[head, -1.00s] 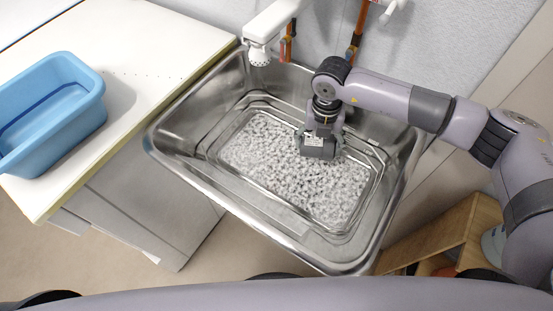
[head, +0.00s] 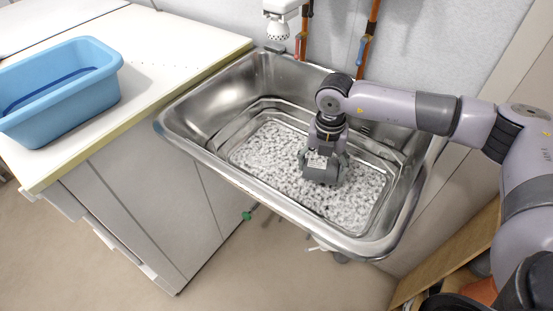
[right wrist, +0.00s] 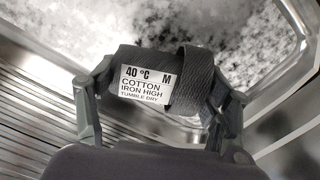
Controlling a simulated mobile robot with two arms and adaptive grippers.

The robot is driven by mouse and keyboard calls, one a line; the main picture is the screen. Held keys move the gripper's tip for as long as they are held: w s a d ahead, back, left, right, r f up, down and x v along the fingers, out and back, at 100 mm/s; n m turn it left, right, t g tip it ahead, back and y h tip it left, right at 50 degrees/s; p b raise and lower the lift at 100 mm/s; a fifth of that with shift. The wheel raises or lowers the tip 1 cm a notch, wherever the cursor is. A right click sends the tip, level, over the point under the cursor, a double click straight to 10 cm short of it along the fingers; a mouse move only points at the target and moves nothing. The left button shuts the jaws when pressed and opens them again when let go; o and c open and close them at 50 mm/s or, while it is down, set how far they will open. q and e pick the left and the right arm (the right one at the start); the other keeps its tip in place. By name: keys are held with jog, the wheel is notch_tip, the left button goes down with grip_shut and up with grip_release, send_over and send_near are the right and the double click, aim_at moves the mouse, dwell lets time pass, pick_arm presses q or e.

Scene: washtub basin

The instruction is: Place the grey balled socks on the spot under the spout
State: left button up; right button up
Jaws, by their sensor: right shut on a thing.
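The grey balled socks (right wrist: 188,78) are a dark roll with a white care label, seen close in the right wrist view. My right gripper (head: 322,172) is shut on them, one finger at each end of the roll. In the head view it points down into the steel basin (head: 210,100), over the white foamy water (head: 270,150); how far above the surface I cannot tell. The white spout (head: 279,28) is at the top, above the basin's back edge, up and left of the gripper. No marked spot under it can be made out. My left gripper is out of view.
A blue tub (head: 60,92) stands on the white counter (head: 165,70) to the left. The basin's raised steel rim (head: 255,192) surrounds the water. Orange pipes (head: 368,35) run up the back wall. A wooden shelf (head: 445,258) is at lower right.

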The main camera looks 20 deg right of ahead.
jog(key=w+a, duration=0.3)
jog(key=w, duration=0.1)
jog(key=w+a, duration=0.4)
jog(key=shift+w+a, duration=0.2)
jog(key=shift+a, duration=0.1)
jog(key=shift+w+a, duration=0.2)
jog(key=shift+w, duration=0.1)
jog(key=shift+w+a+f, duration=0.15)
jog(key=shift+w+a, duration=0.05)
notch_tip(320, 180, down, 3)
jog(key=shift+r+b, duration=0.1)
jog(key=shift+b, duration=0.3)
jog(key=shift+f, duration=0.35)
jog(key=o, duration=1.2)
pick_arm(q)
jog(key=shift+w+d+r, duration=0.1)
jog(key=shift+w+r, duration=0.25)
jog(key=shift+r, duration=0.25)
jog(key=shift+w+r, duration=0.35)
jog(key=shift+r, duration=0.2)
pick_arm(e)
jog(key=shift+o, duration=0.3)
